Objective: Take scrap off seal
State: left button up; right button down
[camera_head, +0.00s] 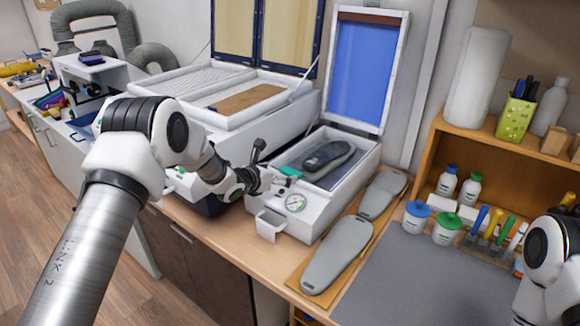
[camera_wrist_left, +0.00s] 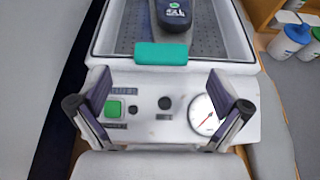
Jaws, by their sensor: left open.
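A teal scrap (camera_head: 290,171) lies across the front rim, the seal, of the small white forming machine (camera_head: 316,220). In the left wrist view the scrap (camera_wrist_left: 161,54) lies on the near edge of the bed, beyond my fingertips. My left gripper (camera_head: 272,179) is at the machine's front edge, close to the scrap. In the left wrist view my left gripper (camera_wrist_left: 160,88) is open and empty, its fingers spread wider than the scrap, over the front panel. My right arm shows at the right edge; its gripper is out of view.
A dark insole form (camera_head: 328,155) sits in the machine's bed. The lid with a blue sheet (camera_head: 358,75) stands open behind. The front panel has a gauge (camera_head: 296,202) and a green button (camera_wrist_left: 114,109). Grey insoles (camera_head: 336,256) lie to the right, beside a grey mat (camera_head: 410,280).

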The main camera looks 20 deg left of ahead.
aim_at(291, 172)
pick_arm(q)
jog(key=x, duration=0.5)
jog(key=shift+d+p, duration=0.15)
jog(key=shift+p, duration=0.25)
jog(key=shift+s, duration=0.25)
jog(key=shift+s+a+r, duration=0.15)
jog(key=shift+a+r, duration=0.05)
jog(key=shift+a, duration=0.05)
jog(key=c, duration=0.3)
jog(key=shift+c, duration=2.2)
jog(key=shift+d+f, duration=0.1)
pick_arm(e)
jog(key=shift+w+d+r, duration=0.2)
jog(key=shift+w+r, duration=0.2)
jog(key=shift+r, duration=0.35)
jog(key=shift+f, duration=0.15)
